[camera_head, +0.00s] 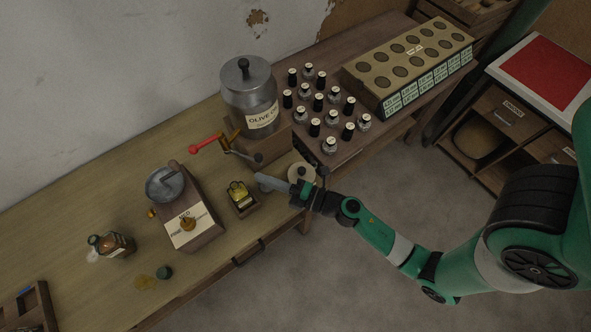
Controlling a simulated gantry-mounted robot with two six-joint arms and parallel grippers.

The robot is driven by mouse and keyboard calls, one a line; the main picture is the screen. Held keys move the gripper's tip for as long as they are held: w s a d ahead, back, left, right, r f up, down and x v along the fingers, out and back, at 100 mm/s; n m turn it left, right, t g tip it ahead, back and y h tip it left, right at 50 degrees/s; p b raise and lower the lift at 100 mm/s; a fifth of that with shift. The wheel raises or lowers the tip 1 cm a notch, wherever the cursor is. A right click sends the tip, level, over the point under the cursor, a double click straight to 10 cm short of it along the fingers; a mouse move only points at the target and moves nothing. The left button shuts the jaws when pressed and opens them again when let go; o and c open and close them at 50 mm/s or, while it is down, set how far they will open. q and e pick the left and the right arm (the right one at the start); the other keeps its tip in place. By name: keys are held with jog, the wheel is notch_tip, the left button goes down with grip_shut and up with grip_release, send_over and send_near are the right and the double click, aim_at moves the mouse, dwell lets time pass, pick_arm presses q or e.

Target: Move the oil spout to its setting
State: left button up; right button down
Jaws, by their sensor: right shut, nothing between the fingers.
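A metal canister labelled olive oil (250,100) stands on a wooden stand at the back of the bench. In front of it is a brass-coloured oil spout (236,146). A red handle (207,143) points left from it, and a dark rod with a round end reaches right. My right gripper (259,180) is shut and empty. It points left, in front of the canister stand, just right of a small wooden holder with a yellow oil bottle (239,192). I cannot tell whether it touches the holder. My left gripper is out of view.
A wooden box with a metal pan (165,183) stands left of the holder. Several small bottles (318,101) stand by a rack with holes (408,65). A pale disc (301,171) lies behind my gripper.

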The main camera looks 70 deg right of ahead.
jog(key=s+d+p, duration=0.1)
jog(key=s+d, duration=0.4)
jog(key=s, duration=0.2)
jog(key=shift+s+d, duration=0.15)
jog(key=shift+s, duration=0.05)
